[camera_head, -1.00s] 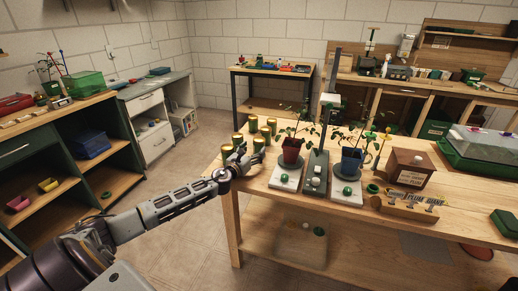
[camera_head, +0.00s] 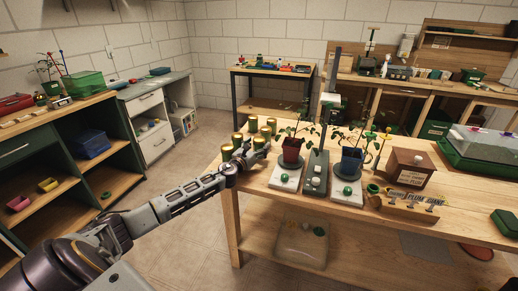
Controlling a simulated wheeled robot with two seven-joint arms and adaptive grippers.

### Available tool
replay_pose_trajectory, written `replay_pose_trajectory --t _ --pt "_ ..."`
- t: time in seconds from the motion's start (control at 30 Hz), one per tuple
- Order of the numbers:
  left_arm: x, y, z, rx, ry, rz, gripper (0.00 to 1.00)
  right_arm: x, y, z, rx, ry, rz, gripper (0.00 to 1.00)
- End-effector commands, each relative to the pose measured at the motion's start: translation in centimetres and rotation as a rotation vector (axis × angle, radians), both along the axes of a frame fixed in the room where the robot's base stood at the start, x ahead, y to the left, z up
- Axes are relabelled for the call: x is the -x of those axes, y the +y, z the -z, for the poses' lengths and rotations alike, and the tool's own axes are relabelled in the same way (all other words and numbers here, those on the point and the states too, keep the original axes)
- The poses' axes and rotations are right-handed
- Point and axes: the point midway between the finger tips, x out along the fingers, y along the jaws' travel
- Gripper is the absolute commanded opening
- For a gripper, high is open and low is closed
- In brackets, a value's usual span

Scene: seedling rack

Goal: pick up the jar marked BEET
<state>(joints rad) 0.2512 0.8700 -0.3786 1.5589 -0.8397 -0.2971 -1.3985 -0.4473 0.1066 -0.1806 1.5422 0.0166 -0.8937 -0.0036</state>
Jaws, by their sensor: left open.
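Several dark green jars with gold lids stand grouped at the left far corner of the wooden table (camera_head: 262,190). One jar (camera_head: 271,124) stands at the back right of the group, one (camera_head: 253,123) beside it, and one (camera_head: 227,153) at the front left. No label is readable, so I cannot tell which jar is marked BEET. My left gripper (camera_head: 262,142) is open among the front jars, its fingers pointing to the right and away from me. It partly hides some of them. I cannot tell whether it touches a jar. My right gripper is out of view.
Right of the jars stand a potted plant (camera_head: 292,150) with red pot, a grey upright stand (camera_head: 315,172), and a plant in a blue pot (camera_head: 352,158). A brown box (camera_head: 408,166) and a green tray (camera_head: 470,160) are farther right.

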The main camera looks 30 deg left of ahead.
Motion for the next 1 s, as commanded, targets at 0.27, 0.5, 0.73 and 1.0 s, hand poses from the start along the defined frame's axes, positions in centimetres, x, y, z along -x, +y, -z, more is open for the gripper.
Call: replay_pose_trajectory --t 0.27,0.5,0.73,1.0 --pt "-1.5 0.1 0.0 0.000 0.000 0.000 0.74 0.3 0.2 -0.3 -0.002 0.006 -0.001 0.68" --pt "-1.8 0.0 0.0 0.000 0.000 0.001 0.74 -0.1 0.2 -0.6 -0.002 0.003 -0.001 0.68" --pt "-1.8 0.1 0.0 0.000 0.000 0.000 0.74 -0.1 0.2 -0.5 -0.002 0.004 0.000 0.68" --pt "-1.7 0.1 0.0 0.000 0.000 0.000 0.53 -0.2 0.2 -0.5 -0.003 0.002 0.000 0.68"
